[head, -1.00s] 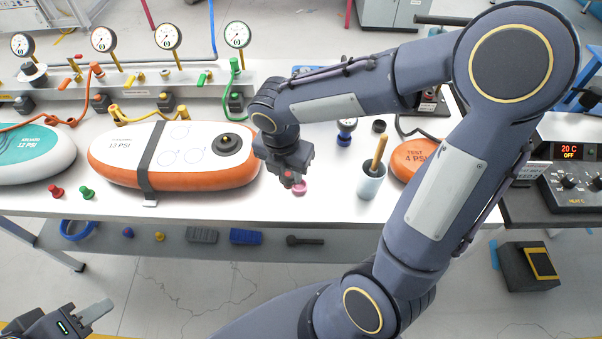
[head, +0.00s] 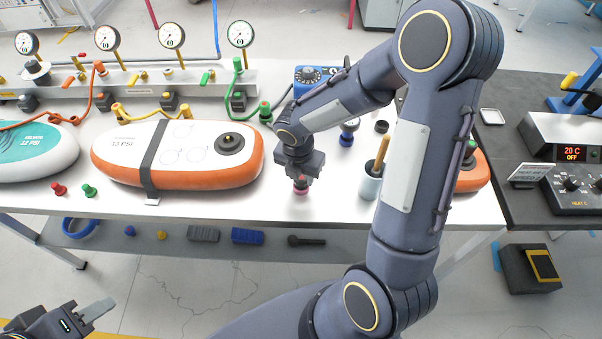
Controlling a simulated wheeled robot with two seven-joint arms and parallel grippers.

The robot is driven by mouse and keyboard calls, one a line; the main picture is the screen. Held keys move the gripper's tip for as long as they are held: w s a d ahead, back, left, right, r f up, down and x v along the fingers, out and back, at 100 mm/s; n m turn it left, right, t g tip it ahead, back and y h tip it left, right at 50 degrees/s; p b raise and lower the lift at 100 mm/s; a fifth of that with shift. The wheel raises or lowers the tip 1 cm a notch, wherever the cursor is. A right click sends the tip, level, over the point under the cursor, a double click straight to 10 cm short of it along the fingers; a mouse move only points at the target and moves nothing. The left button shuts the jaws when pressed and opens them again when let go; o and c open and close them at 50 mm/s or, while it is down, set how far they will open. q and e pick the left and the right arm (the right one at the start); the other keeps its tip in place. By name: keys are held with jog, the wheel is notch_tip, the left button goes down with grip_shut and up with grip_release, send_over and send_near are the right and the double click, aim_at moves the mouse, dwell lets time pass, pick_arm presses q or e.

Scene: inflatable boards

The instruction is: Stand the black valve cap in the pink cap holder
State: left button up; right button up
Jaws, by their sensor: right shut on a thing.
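The pink cap holder (head: 301,191) stands on the white bench near its front edge, right of the orange-and-white board. My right gripper (head: 300,177) points down directly above it, shut on a small dark piece that I take to be the black valve cap (head: 301,183). The cap is mostly hidden by the fingers. Cap and holder line up in this view, but I cannot tell whether they touch. My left gripper (head: 92,312) is low at the left, in front of the bench and away from both; its finger opening cannot be made out.
The orange-and-white board (head: 110,165) lies left of my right gripper. A cup with a wooden-handled tool (head: 371,182) stands to the right. Red (head: 59,188) and green (head: 89,190) caps stand at the front left. Gauges and hoses line the back.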

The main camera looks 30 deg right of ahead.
aim_at(299, 181)
jog(key=shift+f, duration=0.1)
jog(key=shift+f, duration=0.15)
jog(key=o, duration=0.9)
jog(key=shift+o, duration=0.2)
notch_tip(299, 181, up, 11)
jog(key=a, duration=0.1)
jog(key=s+a+r+m+t+y, duration=0.1)
jog(key=s+r+m+t+y, duration=0.1)
jog(key=s+m, duration=0.6)
jog(key=s+a+r+m+t+y+p, duration=0.1)
jog(key=s+r+m, duration=0.4)
jog(key=m, duration=1.4)
jog(key=shift+s+a+t+y, duration=0.5)
jog(key=shift+s+t+y, duration=0.45)
jog(key=shift+s, duration=0.95)
